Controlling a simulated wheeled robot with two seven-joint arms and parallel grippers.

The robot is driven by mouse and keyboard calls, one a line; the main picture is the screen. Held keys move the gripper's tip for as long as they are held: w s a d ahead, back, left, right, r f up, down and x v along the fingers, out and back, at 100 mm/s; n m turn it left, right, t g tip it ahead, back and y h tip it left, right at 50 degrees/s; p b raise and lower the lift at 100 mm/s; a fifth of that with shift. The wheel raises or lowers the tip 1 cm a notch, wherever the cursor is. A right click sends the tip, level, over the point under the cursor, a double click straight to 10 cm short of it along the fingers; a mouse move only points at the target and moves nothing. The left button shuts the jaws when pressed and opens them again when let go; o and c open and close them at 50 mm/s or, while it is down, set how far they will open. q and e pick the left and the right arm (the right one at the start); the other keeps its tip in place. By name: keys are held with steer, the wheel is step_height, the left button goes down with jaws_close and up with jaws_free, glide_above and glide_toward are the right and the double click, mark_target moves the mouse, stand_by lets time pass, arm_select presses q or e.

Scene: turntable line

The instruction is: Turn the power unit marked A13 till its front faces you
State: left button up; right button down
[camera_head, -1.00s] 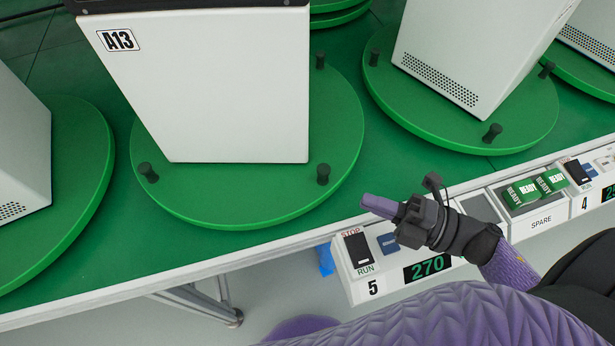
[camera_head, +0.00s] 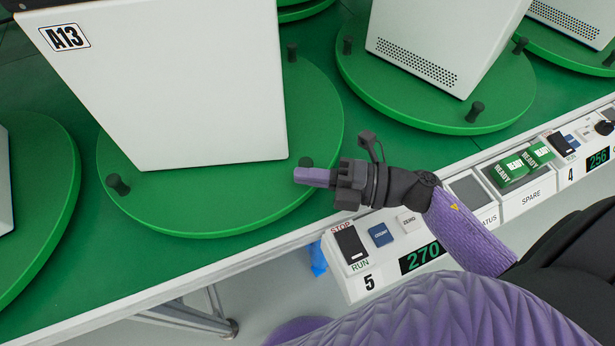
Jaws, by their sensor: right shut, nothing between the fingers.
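The power unit marked A13 (camera_head: 185,90) is a white box standing on a round green turntable (camera_head: 230,205) at the left of the middle. Its label sits at the top left of a plain white side. Black pegs stand on the turntable rim; one peg (camera_head: 118,185) is at the front left, one (camera_head: 292,52) at the back right. My right gripper (camera_head: 305,176) is shut and empty, its purple tip over the turntable's front right edge, in front of another peg and mostly hiding it. Contact cannot be told. My left gripper is not in view.
A control box (camera_head: 362,287) marked 5 has a STOP/RUN rocker switch (camera_head: 350,242), COUNT and ZERO buttons, and a display (camera_head: 422,257) reading 270. Neighbouring turntables carry other white units (camera_head: 440,45). Green READY tags (camera_head: 512,167) lie in the SPARE tray.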

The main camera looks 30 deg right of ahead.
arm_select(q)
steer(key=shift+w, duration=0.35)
